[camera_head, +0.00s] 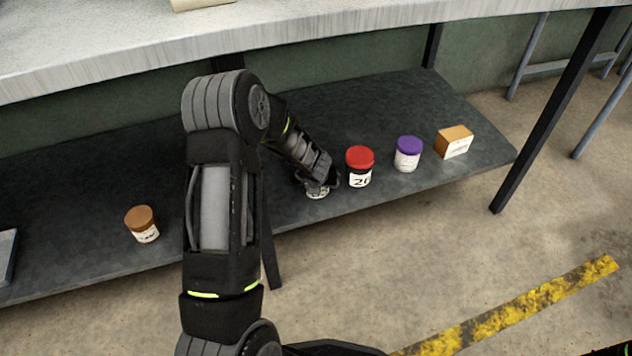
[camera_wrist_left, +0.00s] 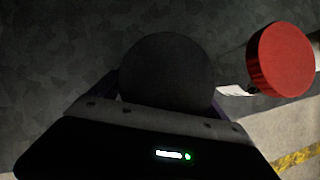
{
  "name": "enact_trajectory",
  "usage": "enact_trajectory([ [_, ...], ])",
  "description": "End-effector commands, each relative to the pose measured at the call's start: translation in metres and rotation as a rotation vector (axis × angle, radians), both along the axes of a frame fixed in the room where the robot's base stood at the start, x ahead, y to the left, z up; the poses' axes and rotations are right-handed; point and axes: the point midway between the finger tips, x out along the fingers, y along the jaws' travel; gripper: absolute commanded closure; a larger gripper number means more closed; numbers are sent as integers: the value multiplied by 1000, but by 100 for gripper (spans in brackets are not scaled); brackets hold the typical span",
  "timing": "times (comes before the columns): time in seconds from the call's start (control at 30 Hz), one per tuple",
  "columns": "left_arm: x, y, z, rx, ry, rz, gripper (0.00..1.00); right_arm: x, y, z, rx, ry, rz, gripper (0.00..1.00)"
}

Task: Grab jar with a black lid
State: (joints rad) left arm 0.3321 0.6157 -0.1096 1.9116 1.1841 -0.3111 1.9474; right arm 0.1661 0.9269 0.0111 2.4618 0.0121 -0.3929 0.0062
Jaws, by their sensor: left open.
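The jar with a black lid (camera_wrist_left: 166,72) fills the middle of the left wrist view, its round lid facing the camera. In the head view only its pale label (camera_head: 317,194) shows, low at the shelf's front; my gripper hides the rest. My left gripper (camera_head: 318,183) is right over this jar, jaws open, with the lid between or just beyond its fingers. Whether the fingers touch the jar is too dark to tell. My right gripper is not in view.
A red-lidded jar (camera_head: 360,168) stands close right of my left gripper, and also shows in the left wrist view (camera_wrist_left: 281,60). Further right are a purple-lidded jar (camera_head: 407,154) and an orange box (camera_head: 454,142). A brown-lidded jar (camera_head: 142,224) stands left. The tabletop (camera_head: 330,34) overhangs the dark shelf (camera_head: 80,200).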

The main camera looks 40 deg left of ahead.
Motion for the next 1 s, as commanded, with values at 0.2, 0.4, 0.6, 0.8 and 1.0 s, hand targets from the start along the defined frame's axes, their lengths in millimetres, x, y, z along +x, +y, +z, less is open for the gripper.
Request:
enact_trajectory([
  [0.2, 0, 0, 0, 0, 0, 0, 30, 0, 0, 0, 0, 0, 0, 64],
  [0.4, 0, 0, 0, 0, 0, 0, 47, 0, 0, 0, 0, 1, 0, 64],
  [0.6, 0, 0, 0, 0, 0, 0, 63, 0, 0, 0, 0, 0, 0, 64],
  [0.8, 0, 0, 0, 0, 0, 0, 79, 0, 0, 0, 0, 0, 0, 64],
  [1.0, 1, 0, 1, 1, -2, 0, 90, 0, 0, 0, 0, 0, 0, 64],
])
